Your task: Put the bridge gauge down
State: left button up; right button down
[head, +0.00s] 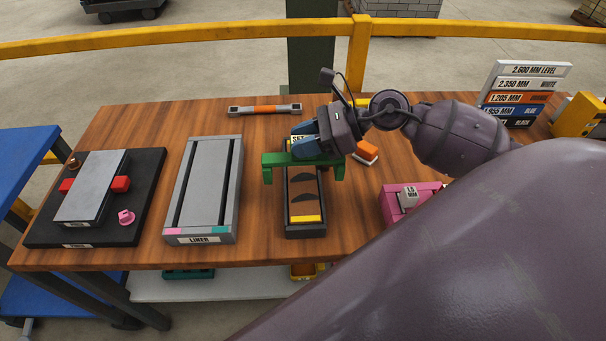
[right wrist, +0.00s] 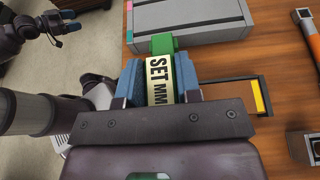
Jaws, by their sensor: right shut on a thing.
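The bridge gauge (head: 276,161) is a green bridge-shaped piece with a cream label reading SET MM. My right gripper (head: 318,143) is shut on it, with its blue fingers on both sides of the label; the green end and label (right wrist: 160,72) also show in the right wrist view. The gauge straddles the far part of a narrow dark tray (head: 304,231), one leg on each side. I cannot tell whether the legs touch the table.
A grey liner mould (head: 171,231) stands left of the tray, and a black press plate (head: 45,233) farther left. A pink block (head: 395,205) stands to the right, an orange-and-white piece (head: 368,150) behind it. A grey-orange bar (head: 265,110) lies at the back. Bare wood (head: 260,220) shows between mould and tray.

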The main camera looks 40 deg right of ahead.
aim_at(303, 164)
notch_tip(303, 164, down, 7)
jog(key=shift+r, duration=0.15)
jog(key=shift+f+b, duration=0.3)
jog(key=shift+f, duration=1.5)
pick_arm(q)
jog(key=shift+w+f, duration=0.2)
jog(key=shift+w, duration=0.05)
jog(key=shift+s, duration=0.1)
pick_arm(e)
jog(key=shift+f, duration=0.2)
jog(key=c, duration=0.8)
grip_release()
pick_arm(q)
jog(key=shift+s+f, duration=0.1)
jog(key=shift+f, duration=0.15)
